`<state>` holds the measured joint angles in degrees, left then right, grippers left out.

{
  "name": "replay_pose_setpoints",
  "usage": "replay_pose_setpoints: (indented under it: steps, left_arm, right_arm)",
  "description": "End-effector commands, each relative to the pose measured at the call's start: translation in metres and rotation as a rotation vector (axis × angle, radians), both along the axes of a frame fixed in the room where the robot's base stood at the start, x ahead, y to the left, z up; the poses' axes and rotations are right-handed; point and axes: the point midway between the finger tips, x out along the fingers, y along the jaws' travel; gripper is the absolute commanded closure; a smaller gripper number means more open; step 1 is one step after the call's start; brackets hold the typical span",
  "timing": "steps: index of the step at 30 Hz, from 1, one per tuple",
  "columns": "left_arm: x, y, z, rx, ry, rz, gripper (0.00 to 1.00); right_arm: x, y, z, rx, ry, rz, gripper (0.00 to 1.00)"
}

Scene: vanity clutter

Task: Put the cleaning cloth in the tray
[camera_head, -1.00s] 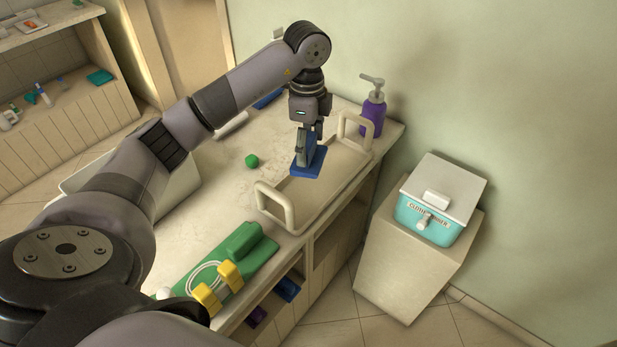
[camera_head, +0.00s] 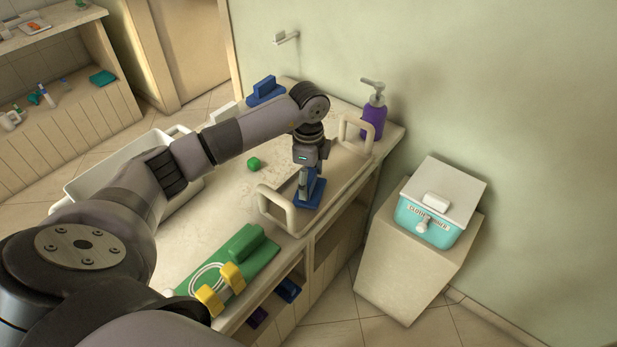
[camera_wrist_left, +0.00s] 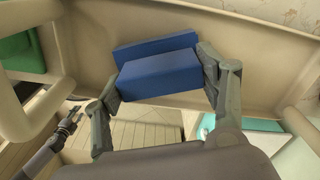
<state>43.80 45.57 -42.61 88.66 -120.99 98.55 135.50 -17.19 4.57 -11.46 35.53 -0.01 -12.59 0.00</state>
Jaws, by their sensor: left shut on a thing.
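My left gripper (camera_head: 310,186) is shut on a blue block-like piece (camera_head: 306,199), a flat slab with a raised grip; I take it for the cleaning cloth. The long beige tray (camera_head: 347,176) with two loop handles lies along the counter's right edge. The blue piece is inside the tray's outline, close to its near handle (camera_head: 279,212); I cannot tell whether it touches the floor. In the left wrist view the blue piece (camera_wrist_left: 160,75) shows between the fingers, over the tray. A dark gripper, seemingly my right one (camera_wrist_left: 68,124), shows small at lower left; its jaws are unclear.
A purple pump bottle (camera_head: 373,115) stands behind the tray's far handle. A teal lidded box (camera_head: 428,222) stands at right.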

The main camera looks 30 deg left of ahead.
Motion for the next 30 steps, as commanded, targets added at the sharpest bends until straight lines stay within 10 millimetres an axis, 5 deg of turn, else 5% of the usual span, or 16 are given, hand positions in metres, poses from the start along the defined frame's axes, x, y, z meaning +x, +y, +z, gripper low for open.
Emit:
replay_pose_setpoints:
  steps: [3, 4, 12, 23, 30]
  left_arm:
    - [0.000, 0.000, -0.004, 0.000, 0.000, 0.000, 0.61]
    - [0.000, 0.000, -0.003, 0.000, 0.000, 0.000, 0.32]
    - [0.000, 0.000, -0.003, 0.000, 0.000, 0.000, 0.14]
    - [0.000, 0.000, 0.001, 0.000, -0.001, 0.000, 0.14]
    - [0.002, 0.000, 0.035, 0.000, -0.006, -0.001, 0.14]
  right_arm:
    - [0.000, -0.001, -0.002, -0.001, 0.000, 0.001, 0.60]
    - [0.000, -0.001, -0.002, -0.002, 0.000, 0.001, 0.60]
    - [0.000, -0.002, -0.001, -0.002, 0.000, 0.001, 0.60]
    - [0.000, -0.001, 0.001, -0.002, 0.000, 0.001, 0.60]
    - [0.000, -0.001, -0.007, -0.002, 0.000, 0.001, 0.60]
